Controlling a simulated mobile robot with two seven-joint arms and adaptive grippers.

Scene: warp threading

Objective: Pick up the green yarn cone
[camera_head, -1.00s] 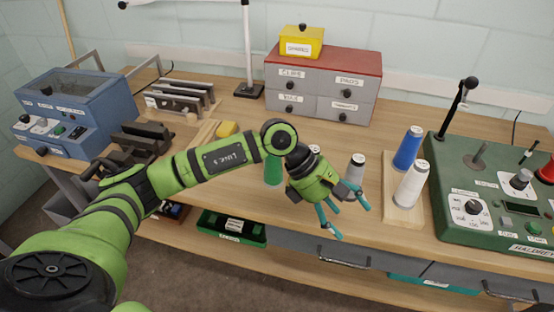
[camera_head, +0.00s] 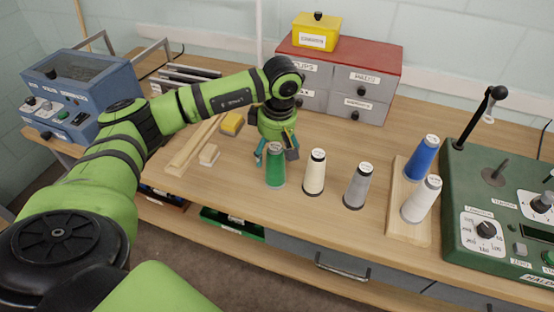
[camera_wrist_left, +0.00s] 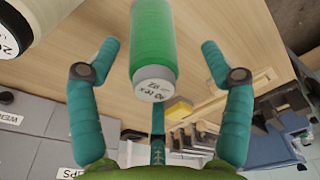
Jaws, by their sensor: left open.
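The green yarn cone (camera_head: 275,168) stands upright on the wooden table, at the left end of a row of cones. In the left wrist view the green cone (camera_wrist_left: 153,45) is between the spread teal fingers, its labelled top toward the palm. My left gripper (camera_head: 276,148) is right behind the cone in the head view, its fingers on either side of it. It also shows open in the left wrist view (camera_wrist_left: 158,75), with gaps between the fingers and the cone. My right gripper is not in view.
A cream cone (camera_head: 315,173) and a grey cone (camera_head: 357,187) stand to the right. Blue (camera_head: 422,160) and white (camera_head: 421,200) cones stand on a wooden board. A drawer box (camera_head: 352,88) is behind.

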